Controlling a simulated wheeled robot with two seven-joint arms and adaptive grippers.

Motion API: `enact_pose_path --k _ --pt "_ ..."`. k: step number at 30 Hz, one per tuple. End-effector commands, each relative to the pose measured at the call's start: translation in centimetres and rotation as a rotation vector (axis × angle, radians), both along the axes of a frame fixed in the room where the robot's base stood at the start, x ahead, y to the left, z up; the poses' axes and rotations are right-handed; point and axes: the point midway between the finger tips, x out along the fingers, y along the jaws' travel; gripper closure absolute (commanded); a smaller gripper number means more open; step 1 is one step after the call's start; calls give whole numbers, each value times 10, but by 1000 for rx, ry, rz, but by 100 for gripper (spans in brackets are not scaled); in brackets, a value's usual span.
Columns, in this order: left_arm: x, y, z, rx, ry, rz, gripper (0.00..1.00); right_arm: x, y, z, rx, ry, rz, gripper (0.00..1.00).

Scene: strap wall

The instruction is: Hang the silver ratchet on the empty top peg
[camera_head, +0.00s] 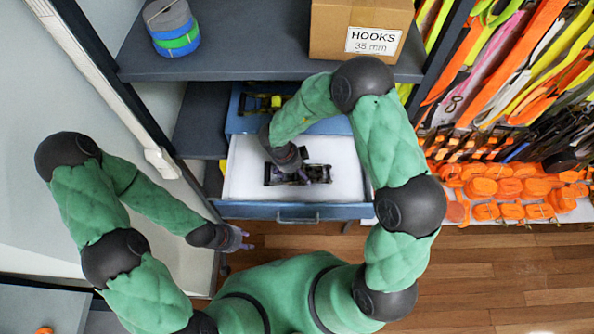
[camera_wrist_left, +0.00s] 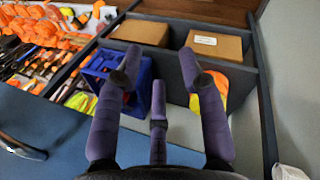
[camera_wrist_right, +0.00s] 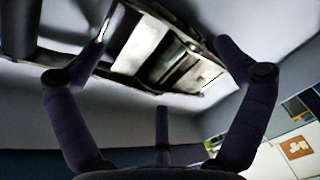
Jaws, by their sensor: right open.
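A dark, silvery metal ratchet (camera_head: 318,174) lies on the white floor of the open drawer (camera_head: 247,172). My right gripper (camera_head: 303,176) reaches down into the drawer at the ratchet's middle. In the right wrist view the ratchet (camera_wrist_right: 160,58) shows close up between and beyond the spread fingers (camera_wrist_right: 165,38); I cannot tell whether they touch it. My left gripper (camera_head: 243,240) is outside the drawer at its lower left. Its fingers are spread and empty in the left wrist view (camera_wrist_left: 160,62). No empty top peg can be made out.
A yellow and black ratchet (camera_head: 262,103) lies in a compartment behind the open drawer. A cardboard box labelled HOOKS (camera_head: 345,20) and a stack of strap rolls (camera_head: 172,25) stand on the shelf above. Hanging straps (camera_head: 520,60) and orange rolls (camera_head: 505,190) fill the right side.

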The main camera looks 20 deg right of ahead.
Motion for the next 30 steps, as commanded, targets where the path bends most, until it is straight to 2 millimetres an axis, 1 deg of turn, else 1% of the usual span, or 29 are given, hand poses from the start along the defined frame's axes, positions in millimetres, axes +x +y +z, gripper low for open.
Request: enact_pose_path --k 1,3,6,12,15,18,24,30 --pt "0 0 -8 0 0 0 60 0 0 -4 0 -1 0 0" --pt "0 0 -13 0 0 0 60 1 1 -3 1 -2 -1 0" --pt "0 0 -10 0 1 0 60 2 8 24 1 -6 1 0" --pt "0 0 -12 0 0 0 60 3 14 64 1 -5 -1 0" --pt "0 0 -11 0 0 0 60 2 18 81 1 -3 1 0" --pt "0 0 -11 0 0 0 60 3 21 92 0 -2 -1 0" --pt "0 0 -11 0 0 0 60 2 24 103 -1 1 0 0" --pt "0 0 -11 0 0 0 60 2 24 104 0 1 -1 0"
